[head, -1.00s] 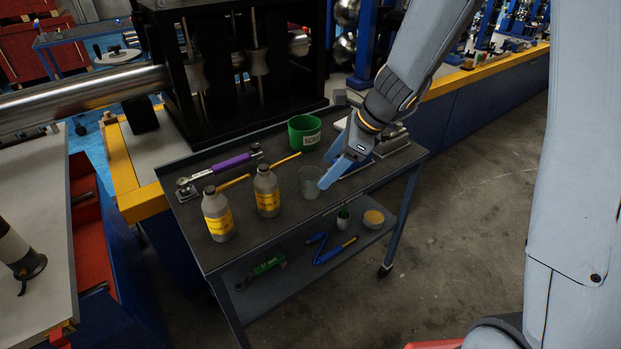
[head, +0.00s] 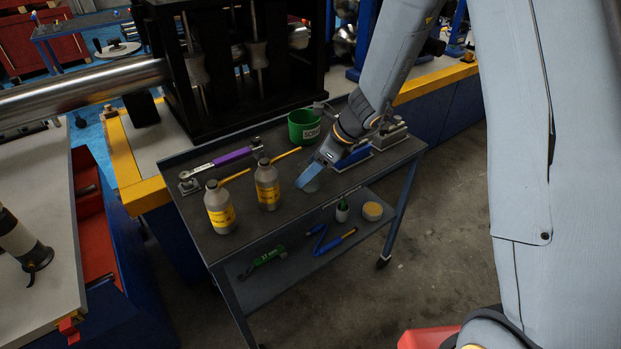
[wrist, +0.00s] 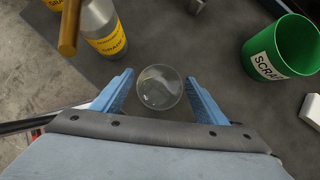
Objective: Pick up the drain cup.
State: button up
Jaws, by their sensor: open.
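The drain cup (wrist: 160,87) is a small clear cup standing on the dark cart top. In the wrist view it sits between the tips of my gripper (wrist: 163,95), whose two blue fingers are open on either side with gaps to it. In the head view the cup (head: 312,184) is mostly hidden behind the blue fingers of my gripper (head: 309,175), which reach down over it. I cannot tell the exact finger height relative to its rim.
Two grey bottles with yellow labels (head: 219,208) (head: 267,186) stand left of the cup. A green scrap bin (head: 304,128) stands behind it. A purple-handled wrench (head: 232,157) lies at the back left. A blue-based block (head: 352,157) sits to the right. The lower shelf holds tools.

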jog(key=shift+c, duration=0.5)
jog(key=c, duration=1.1)
jog(key=shift+o, duration=0.2)
jog(key=shift+r, duration=0.15)
